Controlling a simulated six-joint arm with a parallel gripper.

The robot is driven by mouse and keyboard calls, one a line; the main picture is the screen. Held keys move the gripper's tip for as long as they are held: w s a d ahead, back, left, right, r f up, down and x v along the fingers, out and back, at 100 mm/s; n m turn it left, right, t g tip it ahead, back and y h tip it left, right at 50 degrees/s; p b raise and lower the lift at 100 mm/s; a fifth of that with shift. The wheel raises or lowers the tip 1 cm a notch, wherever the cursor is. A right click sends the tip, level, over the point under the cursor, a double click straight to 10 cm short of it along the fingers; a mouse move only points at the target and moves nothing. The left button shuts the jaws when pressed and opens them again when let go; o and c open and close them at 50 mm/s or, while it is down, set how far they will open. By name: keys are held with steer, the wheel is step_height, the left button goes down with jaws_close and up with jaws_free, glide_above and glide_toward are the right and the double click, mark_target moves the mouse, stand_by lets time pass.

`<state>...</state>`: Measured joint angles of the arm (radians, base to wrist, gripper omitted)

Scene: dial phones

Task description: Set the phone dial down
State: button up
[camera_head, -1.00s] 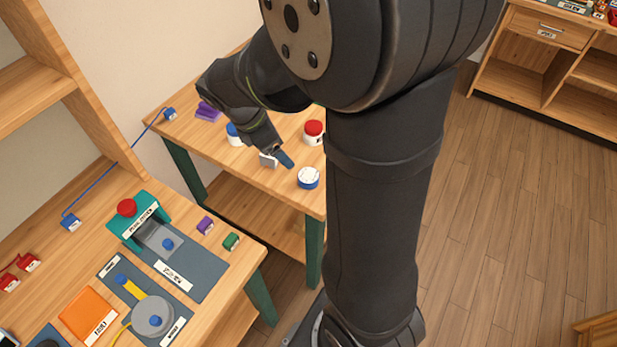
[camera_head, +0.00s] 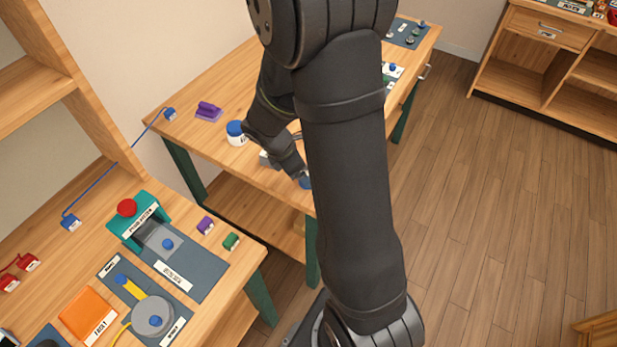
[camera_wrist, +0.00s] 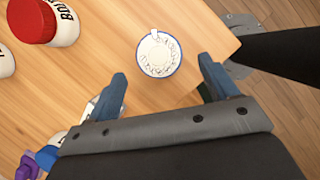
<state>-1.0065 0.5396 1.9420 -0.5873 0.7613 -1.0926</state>
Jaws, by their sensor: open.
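The phone dial (camera_wrist: 158,54) is a round white disc with a blue rim. It lies face up on the wooden table near its edge in the wrist view. My gripper (camera_wrist: 163,86) is open, its two blue fingers spread wide. The dial shows beyond the fingertips, roughly centred between them, and nothing is held. In the head view my gripper (camera_head: 299,178) is low over the table's front edge. There my arm hides most or all of the dial.
A red-lidded jar (camera_wrist: 36,20) stands on the same table (camera_wrist: 100,50). A blue-lidded jar (camera_head: 236,133) and a purple object (camera_head: 208,112) are farther left. The nearer workbench (camera_head: 100,184) holds a red-buttoned teal station (camera_head: 138,221). Open floor lies to the right.

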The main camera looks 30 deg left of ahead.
steer(key=x, duration=0.4)
steer(key=shift+c, duration=0.2)
steer(key=c, duration=1.2)
steer(key=shift+r, duration=0.15)
